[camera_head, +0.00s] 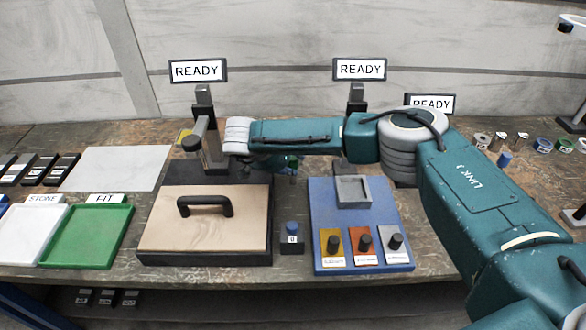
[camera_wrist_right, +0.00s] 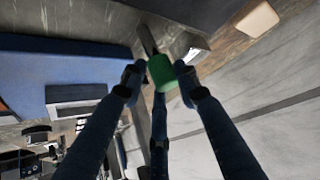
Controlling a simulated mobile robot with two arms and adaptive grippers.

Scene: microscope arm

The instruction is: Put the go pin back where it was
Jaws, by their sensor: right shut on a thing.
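My right gripper (camera_wrist_right: 160,75) is shut on a green-handled pin (camera_wrist_right: 163,72), which I take to be the go pin. A thin grey shank runs from its green handle, away from my fingers. In the head view my right arm hides most of this gripper, and only a bit of green (camera_head: 292,162) shows below the arm. A small dark block (camera_head: 291,248) with a white label stands on the bench between the wooden-topped box and the blue board. A blue-topped pin (camera_head: 292,228) stands upright in it. My left gripper is not in view.
The wooden-topped box (camera_head: 160,230) has a black handle. The blue board (camera_head: 325,215) carries a grey tray (camera_head: 353,191) and several black knobs. A green tray (camera_head: 90,235) and a white tray stand at left. READY signs (camera_head: 198,71) stand behind. Small pins and rings lie at right.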

